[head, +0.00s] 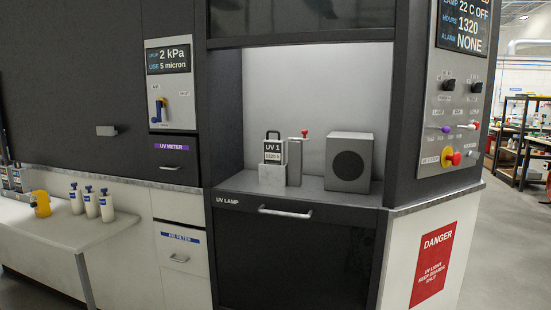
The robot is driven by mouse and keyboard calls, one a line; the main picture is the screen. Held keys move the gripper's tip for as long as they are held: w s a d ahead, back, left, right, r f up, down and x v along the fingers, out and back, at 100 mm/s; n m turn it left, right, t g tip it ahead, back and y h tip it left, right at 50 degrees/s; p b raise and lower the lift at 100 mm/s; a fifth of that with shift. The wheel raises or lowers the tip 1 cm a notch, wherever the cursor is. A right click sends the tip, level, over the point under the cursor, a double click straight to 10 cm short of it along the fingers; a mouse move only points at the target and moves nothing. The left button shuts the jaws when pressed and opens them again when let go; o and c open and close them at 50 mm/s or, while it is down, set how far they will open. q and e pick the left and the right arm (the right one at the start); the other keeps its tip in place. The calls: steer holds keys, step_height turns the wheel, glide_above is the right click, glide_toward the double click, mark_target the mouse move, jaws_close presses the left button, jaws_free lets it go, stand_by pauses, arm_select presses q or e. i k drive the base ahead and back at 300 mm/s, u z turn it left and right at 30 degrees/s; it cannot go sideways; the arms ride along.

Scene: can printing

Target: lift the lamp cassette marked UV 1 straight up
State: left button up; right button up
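The lamp cassette marked UV 1 (273,152) stands upright in the open bay of the dark machine. It has a white label and a black handle loop on top. Its lower part sits in a light grey holder (271,175), which hides its bottom end. Neither of my grippers shows in the head view.
Right of the cassette stand a grey post with a red knob (304,134) and a grey box with a round dark face (350,163). The bay shelf (320,190) is bare in front. A handle (285,212) sticks out below it. White bottles (91,202) stand on the left table.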

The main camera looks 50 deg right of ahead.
mark_target(274, 150)
steer(key=z, duration=0.7)
steer(key=i, duration=1.5)
steer(key=z, duration=1.25)
